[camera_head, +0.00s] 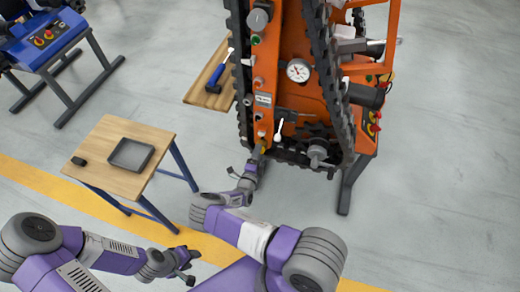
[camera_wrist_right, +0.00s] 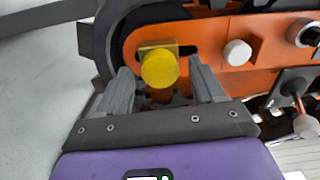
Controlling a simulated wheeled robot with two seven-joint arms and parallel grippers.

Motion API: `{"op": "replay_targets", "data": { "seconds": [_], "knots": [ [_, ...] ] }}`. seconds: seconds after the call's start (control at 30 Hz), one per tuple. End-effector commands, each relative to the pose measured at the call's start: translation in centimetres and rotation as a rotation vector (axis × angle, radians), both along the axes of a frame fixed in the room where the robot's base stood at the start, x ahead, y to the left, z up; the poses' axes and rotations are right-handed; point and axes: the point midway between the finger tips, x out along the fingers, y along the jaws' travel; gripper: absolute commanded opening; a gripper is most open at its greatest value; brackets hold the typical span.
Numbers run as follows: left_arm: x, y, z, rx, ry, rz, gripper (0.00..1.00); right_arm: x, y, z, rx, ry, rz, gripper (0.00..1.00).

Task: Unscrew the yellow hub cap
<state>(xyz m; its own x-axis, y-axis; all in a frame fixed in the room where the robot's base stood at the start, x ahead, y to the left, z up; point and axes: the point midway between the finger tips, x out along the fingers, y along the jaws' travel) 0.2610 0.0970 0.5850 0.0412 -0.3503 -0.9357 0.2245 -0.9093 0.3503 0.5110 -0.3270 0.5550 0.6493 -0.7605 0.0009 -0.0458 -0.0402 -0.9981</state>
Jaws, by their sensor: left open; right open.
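The yellow hub cap (camera_wrist_right: 160,69) is a round knob in front of a square yellow block on the orange plate of the tracked carrier, at the end with the dark track wheel. In the head view the cap shows only as a small yellow spot (camera_head: 263,148), partly hidden by my right gripper (camera_head: 256,158). In the right wrist view my right gripper (camera_wrist_right: 163,80) is open, with one finger on each side of the cap and gaps between. My left gripper (camera_head: 190,266) is open and empty, low over the floor at the lower left.
The orange carrier (camera_head: 263,75) has a gauge (camera_head: 298,70), levers and black tracks. A white knob (camera_wrist_right: 237,52) sits right of the cap. A wooden table (camera_head: 115,180) with a grey tray (camera_head: 131,154) stands left. A blue-handled tool (camera_head: 216,77) lies on a wooden shelf (camera_head: 205,98).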

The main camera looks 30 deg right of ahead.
Motion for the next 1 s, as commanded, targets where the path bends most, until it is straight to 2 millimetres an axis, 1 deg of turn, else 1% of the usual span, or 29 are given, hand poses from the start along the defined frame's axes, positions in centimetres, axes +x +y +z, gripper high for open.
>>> {"op": "replay_targets", "data": {
  "seconds": [0.17,0.6,0.73,1.0],
  "knots": [
    [0.0,0.0,0.5,0.000,0.000,0.000,0.43,-0.1,0.0,0.1,0.104,-0.120,-0.001,0.68],
    [0.0,0.0,2.1,0.000,0.000,0.000,0.43,0.0,0.0,0.1,0.486,-0.570,0.001,0.68],
    [0.0,0.0,2.2,0.000,0.000,0.000,0.43,0.0,0.0,0.0,0.542,-0.634,0.001,0.68],
    [0.0,0.0,2.1,0.000,0.000,0.000,0.43,0.0,0.0,0.0,0.548,-0.642,0.001,0.68]
  ]
}}
